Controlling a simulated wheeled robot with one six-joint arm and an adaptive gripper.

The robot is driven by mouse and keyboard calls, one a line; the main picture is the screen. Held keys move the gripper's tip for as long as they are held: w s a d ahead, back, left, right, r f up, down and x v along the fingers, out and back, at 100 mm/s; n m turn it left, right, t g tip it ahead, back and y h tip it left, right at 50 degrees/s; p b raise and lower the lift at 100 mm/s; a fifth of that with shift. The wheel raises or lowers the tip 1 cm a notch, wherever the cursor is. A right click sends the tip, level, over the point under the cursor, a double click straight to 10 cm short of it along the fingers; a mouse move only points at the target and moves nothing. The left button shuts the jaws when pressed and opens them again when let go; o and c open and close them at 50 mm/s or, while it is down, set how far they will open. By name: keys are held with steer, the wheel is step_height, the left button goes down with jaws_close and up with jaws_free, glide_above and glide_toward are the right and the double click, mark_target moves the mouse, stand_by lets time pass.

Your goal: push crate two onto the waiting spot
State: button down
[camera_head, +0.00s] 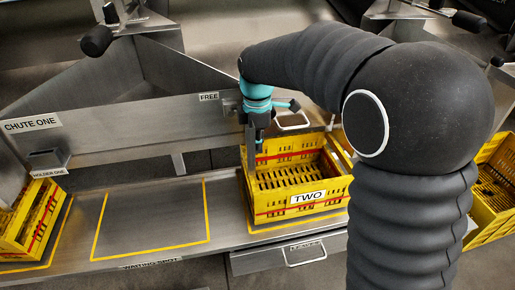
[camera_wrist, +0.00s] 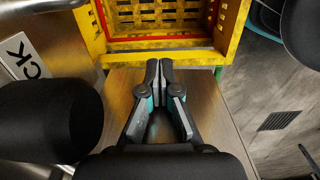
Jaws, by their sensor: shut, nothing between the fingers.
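Crate two (camera_head: 322,197) is a yellow slatted crate with a red stripe and a TWO label. It stands on the steel ledge, right of the waiting spot (camera_head: 150,247). The waiting spot is a bare patch inside a yellow outline with its name on the front edge. My gripper (camera_head: 252,172) points down at the rear left corner of crate two. In the wrist view my gripper (camera_wrist: 159,64) is shut and empty, its tips close to the wall of a yellow crate (camera_wrist: 160,44). No number shows on that crate there, and I cannot tell whether the tips touch it.
Another yellow crate (camera_head: 31,222) stands left of the waiting spot, below the CHUTE ONE label (camera_head: 32,124). A further yellow crate (camera_head: 494,190) is at the far right, partly behind my arm. A steel wall with a FREE label (camera_head: 208,97) runs behind the ledge.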

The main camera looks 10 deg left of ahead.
step_height(320, 180, down, 9)
steer(key=b, duration=0.1)
steer(key=shift+a+r, duration=0.2)
steer(key=shift+s+a, duration=0.1)
